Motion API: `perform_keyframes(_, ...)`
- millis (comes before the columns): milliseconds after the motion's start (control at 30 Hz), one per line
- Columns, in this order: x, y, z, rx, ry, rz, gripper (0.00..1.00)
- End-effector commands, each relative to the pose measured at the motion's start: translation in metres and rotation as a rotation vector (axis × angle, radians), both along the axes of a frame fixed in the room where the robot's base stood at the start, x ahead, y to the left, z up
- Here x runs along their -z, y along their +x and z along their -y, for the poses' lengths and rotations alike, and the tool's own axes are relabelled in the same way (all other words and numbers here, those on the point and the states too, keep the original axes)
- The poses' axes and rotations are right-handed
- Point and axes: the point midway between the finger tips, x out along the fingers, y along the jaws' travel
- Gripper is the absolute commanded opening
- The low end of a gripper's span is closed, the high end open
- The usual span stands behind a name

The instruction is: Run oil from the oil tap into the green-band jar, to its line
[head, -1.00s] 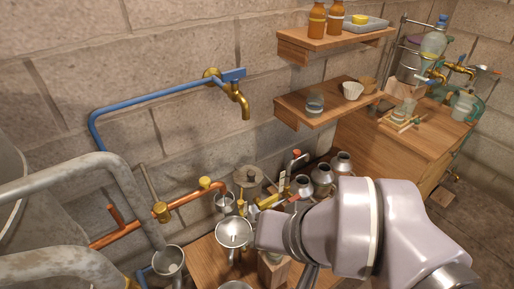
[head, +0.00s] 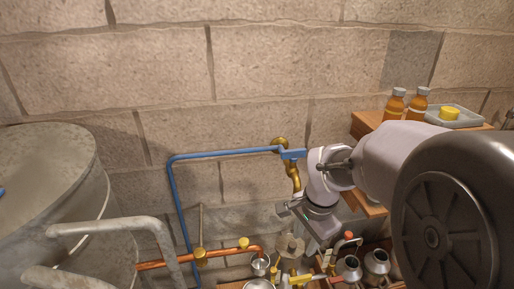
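I cannot make out the green-band jar in the head view now. The bench with brass taps at the right is also out of sight; my arm covers much of that side. A brass tap (head: 294,176) with a blue handle and blue pipe is on the wall; I cannot tell that it is the oil tap. My gripper (head: 301,226) is just below and right of this tap, pointing down over the cluttered bench. Its fingers are small and partly hidden, so its opening is unclear.
A large grey metal vessel (head: 45,185) and thick pipes fill the left. A copper pipe (head: 225,254) runs low along the wall. Metal cans (head: 376,262) stand below my arm. Brown bottles (head: 395,103) and a grey tray (head: 455,117) are on the upper shelf.

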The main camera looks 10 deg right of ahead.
Motion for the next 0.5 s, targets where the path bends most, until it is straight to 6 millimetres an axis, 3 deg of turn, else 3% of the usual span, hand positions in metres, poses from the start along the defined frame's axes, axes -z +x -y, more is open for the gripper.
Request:
perform_keyframes(100, 0.018, 0.023, 0.028, 0.173, 0.008, -0.088, 0.38)
perform_keyframes(200, 0.042, 0.033, 0.044, 0.288, 0.010, -0.140, 0.38)
perform_keyframes(367, 0.067, 0.036, 0.052, 0.343, 0.008, -0.162, 0.38)
perform_keyframes(500, 0.100, 0.035, 0.051, 0.342, 0.010, -0.162, 0.38)
